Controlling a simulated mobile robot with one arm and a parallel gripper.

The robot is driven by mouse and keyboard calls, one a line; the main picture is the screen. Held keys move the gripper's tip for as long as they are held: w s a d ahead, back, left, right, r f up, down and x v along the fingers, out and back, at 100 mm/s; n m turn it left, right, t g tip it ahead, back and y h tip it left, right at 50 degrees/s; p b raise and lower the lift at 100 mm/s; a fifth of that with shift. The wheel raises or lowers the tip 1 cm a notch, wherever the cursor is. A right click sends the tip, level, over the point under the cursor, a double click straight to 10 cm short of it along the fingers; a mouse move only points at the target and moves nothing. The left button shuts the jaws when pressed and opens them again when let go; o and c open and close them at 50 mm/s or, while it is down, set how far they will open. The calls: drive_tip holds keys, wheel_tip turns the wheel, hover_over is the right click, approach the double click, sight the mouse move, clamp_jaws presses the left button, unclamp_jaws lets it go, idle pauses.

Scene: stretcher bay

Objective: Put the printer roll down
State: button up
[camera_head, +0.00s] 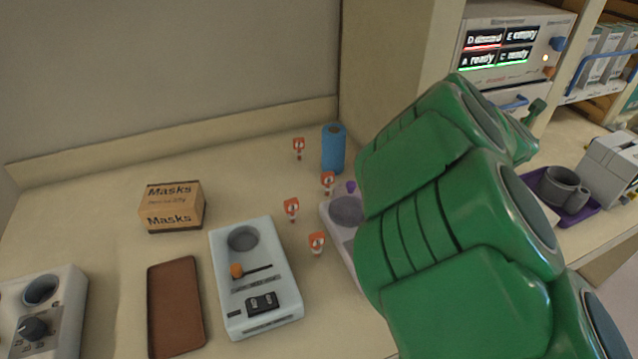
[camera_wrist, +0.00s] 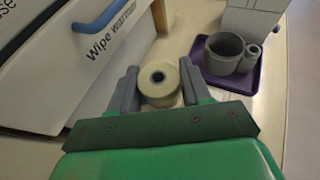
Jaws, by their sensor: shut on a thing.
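The printer roll (camera_wrist: 160,92) is a cream cylinder with a dark hole in its core, seen end-on in the wrist view. My gripper (camera_wrist: 158,76) is shut on it, with one grey finger on each side. I cannot tell whether the roll touches the counter beneath. In the head view my green arm hides the roll and the fingers.
A purple tray (camera_wrist: 253,85) with a grey cup (camera_wrist: 224,52) lies to the right of the roll. The wipe warmer (camera_wrist: 90,60) stands to the left. In the head view, a masks box (camera_head: 172,207), brown tray (camera_head: 175,305) and blue cylinder (camera_head: 333,150) occupy the counter.

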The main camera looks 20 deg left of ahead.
drive_tip(key=s+a+f+n+y, duration=0.25)
drive_tip(key=s+a, duration=0.35)
drive_tip(key=a, duration=1.5)
drive_tip(key=s+a+f+n+y, duration=0.2)
drive_tip(key=s+a+f, duration=0.35)
drive_tip(key=a, duration=1.45)
drive_tip(key=s+a+f+n+y, duration=0.25)
drive_tip(key=s+a, duration=0.55)
drive_tip(key=a, duration=1.3)
drive_tip(key=shift+m, duration=0.5)
drive_tip(key=shift+d+f, duration=0.2)
drive_tip(key=shift+f, duration=3.45)
drive_tip(key=shift+f, duration=0.1)
drive_tip(key=o, duration=1.1)
drive_tip(key=shift+c, duration=0.2)
drive_tip(key=v, duration=1)
drive_tip(key=shift+a, duration=0.1)
drive_tip(key=shift+v, duration=1)
